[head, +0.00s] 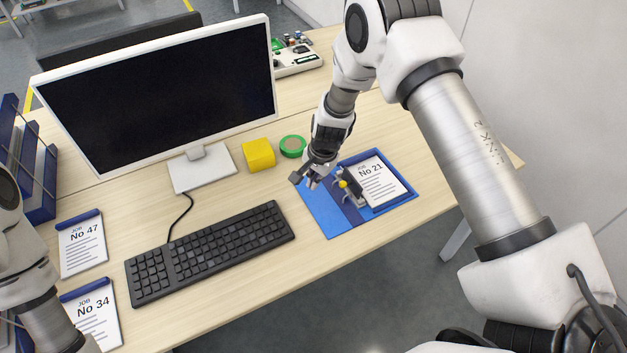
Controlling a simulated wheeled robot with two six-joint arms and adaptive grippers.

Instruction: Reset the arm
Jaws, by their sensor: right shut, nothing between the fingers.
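My right arm comes in from the right and reaches down over the desk. Its gripper (308,181) is shut and empty, above the left part of a blue folder (322,212). A white card reading "JOB No 21" (378,183) lies on the folder's right part. A small dark and grey item with a yellow spot (348,187) shows just right of the gripper; I cannot tell exactly what it is. Part of my left arm shows at the lower left edge; its gripper is out of view.
A monitor (165,95), black keyboard (210,253), yellow block (258,153) and green tape roll (292,146) stand on the desk. Cards No 47 (83,248) and No 34 (97,322) lie left, near a blue rack (40,185). A parts tray (297,66) is behind.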

